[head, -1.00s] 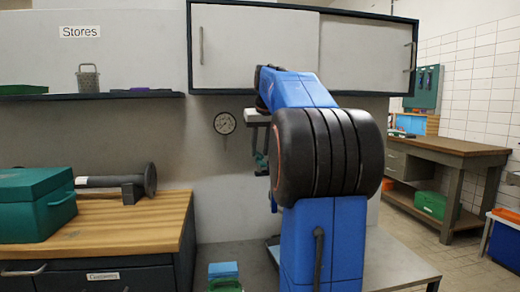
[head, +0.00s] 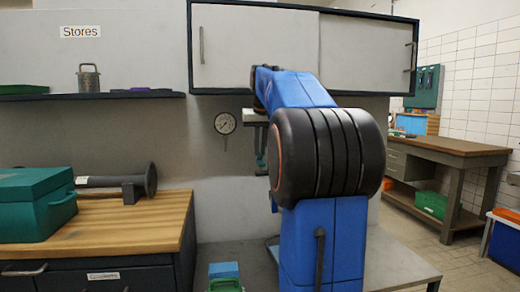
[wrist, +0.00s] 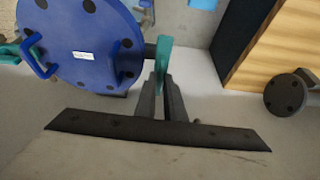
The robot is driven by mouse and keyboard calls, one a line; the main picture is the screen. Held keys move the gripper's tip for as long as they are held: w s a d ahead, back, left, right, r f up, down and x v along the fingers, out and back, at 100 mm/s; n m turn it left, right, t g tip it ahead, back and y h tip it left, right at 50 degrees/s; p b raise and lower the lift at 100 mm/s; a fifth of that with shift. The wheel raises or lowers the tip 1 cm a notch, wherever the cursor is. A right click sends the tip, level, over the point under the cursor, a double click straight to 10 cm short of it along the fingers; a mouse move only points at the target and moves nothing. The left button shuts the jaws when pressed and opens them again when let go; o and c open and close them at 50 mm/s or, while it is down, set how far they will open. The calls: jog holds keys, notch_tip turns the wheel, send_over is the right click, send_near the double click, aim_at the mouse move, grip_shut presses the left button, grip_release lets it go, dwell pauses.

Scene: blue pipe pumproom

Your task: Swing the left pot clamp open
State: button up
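The pot's round blue lid (wrist: 85,45), with dark bolts around its rim and a small white label, fills the upper left of the wrist view. A teal clamp (wrist: 164,50) stands at the lid's right edge in that view. My gripper (wrist: 162,78) points at it, with one dark finger on each side of its bar. The fingers are close together and appear shut on the clamp bar. Another teal part (wrist: 30,45) shows at the lid's left edge, near a blue handle. In the head view my arm hides the pot and gripper.
A wooden-topped bench (head: 110,235) with a green box (head: 35,205) and a dark flanged pipe (head: 125,182) stands at left. A wall cabinet (head: 250,48) hangs above my arm. A gauge (head: 224,123) is on the wall. A workbench (head: 450,145) stands at right.

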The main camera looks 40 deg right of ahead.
jog(key=o, duration=0.3)
jog(key=shift+o, duration=0.2)
jog(key=shift+r, duration=0.1)
jog(key=v, duration=1.7)
jog(key=shift+r, duration=0.1)
